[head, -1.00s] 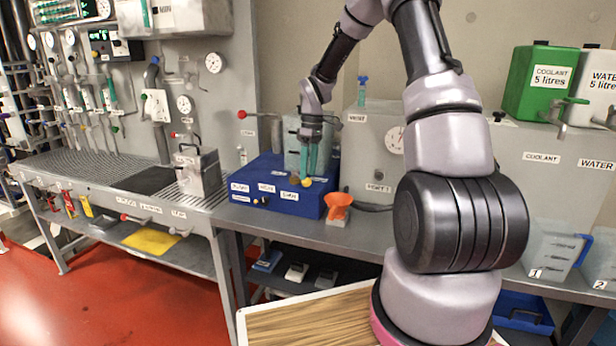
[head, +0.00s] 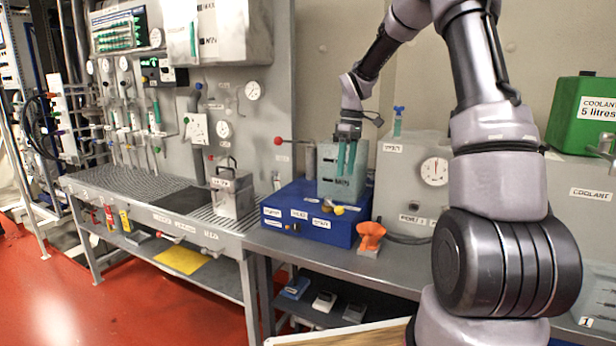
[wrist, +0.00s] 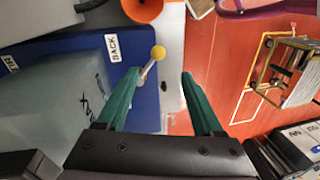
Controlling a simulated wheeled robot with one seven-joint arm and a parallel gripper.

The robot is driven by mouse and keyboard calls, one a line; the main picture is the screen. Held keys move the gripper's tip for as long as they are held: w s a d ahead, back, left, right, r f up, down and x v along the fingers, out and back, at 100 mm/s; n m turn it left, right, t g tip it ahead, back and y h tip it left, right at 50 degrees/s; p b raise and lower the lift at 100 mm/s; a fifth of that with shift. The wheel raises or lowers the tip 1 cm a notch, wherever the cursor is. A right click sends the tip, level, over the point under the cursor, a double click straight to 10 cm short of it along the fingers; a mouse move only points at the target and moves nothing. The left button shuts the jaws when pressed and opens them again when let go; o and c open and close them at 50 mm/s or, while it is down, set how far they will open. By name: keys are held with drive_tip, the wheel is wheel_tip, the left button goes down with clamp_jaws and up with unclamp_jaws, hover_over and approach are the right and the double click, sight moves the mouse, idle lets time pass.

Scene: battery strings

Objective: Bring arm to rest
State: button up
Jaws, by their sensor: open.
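My gripper (head: 346,160) hangs pointing down at the front of the grey-green box on the blue case, at the end of my raised arm. Its two green fingers are apart, and nothing shows between them in the wrist view (wrist: 162,90). The grey-green box (head: 326,180) stands on the blue case (head: 290,215). A yellow-knobbed lever (head: 338,210) sits at the case's front edge. In the wrist view the yellow knob (wrist: 158,52) lies just beyond the left fingertip; I cannot tell whether they touch.
An orange funnel (head: 370,237) stands right of the blue case. A grey tank with a gauge (head: 434,171) is behind it. A small metal box (head: 232,193) stands on the left bench. A green coolant can (head: 580,115) is at the right. Red floor is open at front left.

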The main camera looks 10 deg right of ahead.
drive_tip(key=s+r+m+t, duration=0.4)
drive_tip(key=s+r+m, duration=0.3)
drive_tip(key=s+r, duration=0.7)
drive_tip(key=s+r+m+t, duration=0.3)
drive_tip(key=s+m, duration=0.3)
drive_tip(key=s, duration=0.8)
drive_tip(key=shift+a+r+t+y, duration=0.35)
drive_tip(key=shift+a+t+y, duration=0.05)
drive_tip(key=shift+t, duration=0.3)
